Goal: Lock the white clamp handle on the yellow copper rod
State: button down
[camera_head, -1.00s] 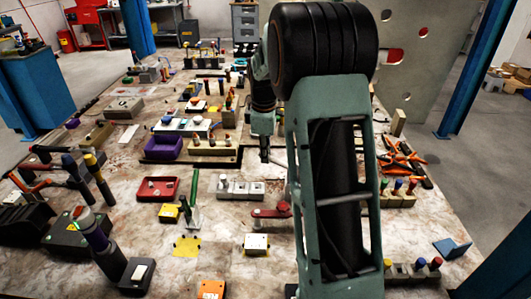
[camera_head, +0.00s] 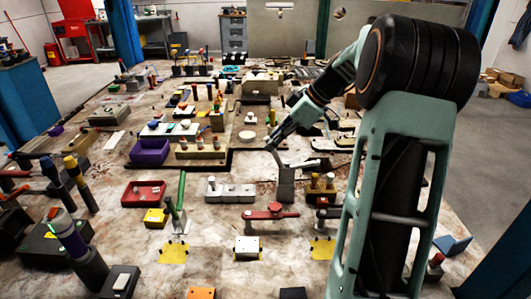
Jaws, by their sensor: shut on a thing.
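My gripper (camera_head: 271,147) is small and far off, over the middle of the table. It is at the top end of a thin pale grey lever handle (camera_head: 279,161) and shut on it. The lever slants down to the right into an upright grey block (camera_head: 286,184), which looks like the clamp. I cannot make out the fingers or a white colour on the handle. Two short brass-yellow cylinders (camera_head: 322,181) stand just right of the block. I cannot tell whether one of them is the yellow copper rod, or whether the clamp touches any rod.
Red levers (camera_head: 270,212) lie in front. A red tray (camera_head: 143,194), a purple bin (camera_head: 150,151) and a green upright handle (camera_head: 181,190) stand left. My arm covers the table's right side.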

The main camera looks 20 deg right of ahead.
jog(key=shift+s+d+r+m+t+y+b, duration=0.1)
jog(key=shift+s+d+t+y+b, duration=0.2)
jog(key=shift+d+y+b, duration=0.45)
jog(key=shift+s+d+f+m+t+y+b, duration=0.1)
jog(key=shift+s+d+t+y+b, duration=0.15)
jog(key=shift+d+y+b, duration=0.45)
jog(key=shift+s+d+r+m+t+y+b, duration=0.15)
jog(key=shift+d+t+y+b, duration=0.3)
jog(key=shift+b, duration=0.5)
jog(key=shift+s+a, duration=0.1)
jog(key=c, duration=1.9)
grip_release()
jog(key=v, duration=1.2)
jog(key=shift+c, duration=0.2)
